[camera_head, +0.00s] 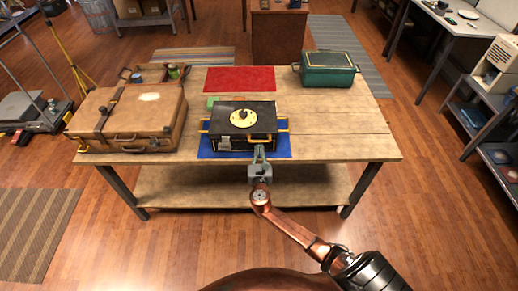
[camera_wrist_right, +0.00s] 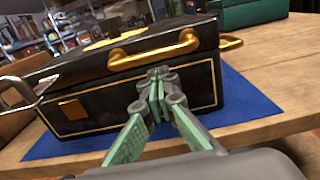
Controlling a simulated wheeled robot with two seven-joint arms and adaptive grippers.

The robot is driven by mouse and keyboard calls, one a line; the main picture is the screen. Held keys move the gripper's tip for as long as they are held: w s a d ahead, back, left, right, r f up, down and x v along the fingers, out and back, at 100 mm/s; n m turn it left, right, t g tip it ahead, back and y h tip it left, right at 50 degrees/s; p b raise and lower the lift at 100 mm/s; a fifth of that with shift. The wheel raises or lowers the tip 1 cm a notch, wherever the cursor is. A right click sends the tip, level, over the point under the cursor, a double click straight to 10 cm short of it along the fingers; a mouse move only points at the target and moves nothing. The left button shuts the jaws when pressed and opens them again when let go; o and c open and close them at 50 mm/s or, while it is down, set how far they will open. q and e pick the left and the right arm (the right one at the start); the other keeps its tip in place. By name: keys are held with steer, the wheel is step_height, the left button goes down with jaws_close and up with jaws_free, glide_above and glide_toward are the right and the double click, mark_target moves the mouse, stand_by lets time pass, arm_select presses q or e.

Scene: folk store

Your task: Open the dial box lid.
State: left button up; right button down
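The black dial box (camera_head: 232,133) stands on a blue mat (camera_head: 286,153) at the table's front, its lid down. A round yellow dial (camera_head: 244,118) with a dark knob is on the lid. In the right wrist view the box (camera_wrist_right: 100,88) shows a gold front handle (camera_wrist_right: 155,50) and a silver metal piece (camera_wrist_right: 20,92) jutting out at left. My right gripper (camera_head: 259,152) is at the box's front, right of centre. In the wrist view its green-padded fingertips (camera_wrist_right: 158,84) are together just below the handle; I see nothing between them, and contact is unclear. My left gripper is out of view.
A red mat (camera_head: 240,79) lies behind the box. A green case (camera_head: 327,70) stands back right. The wooden table (camera_head: 340,125) is clear at right.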

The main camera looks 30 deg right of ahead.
steer(key=shift+w+d, duration=0.15)
steer(key=shift+w, duration=0.05)
steer(key=shift+w, duration=0.2)
steer(key=shift+s, duration=0.35)
stand_by(0.3)
steer(key=shift+r+p, duration=1.35)
steer(key=shift+p, duration=0.15)
steer(key=shift+f, duration=0.1)
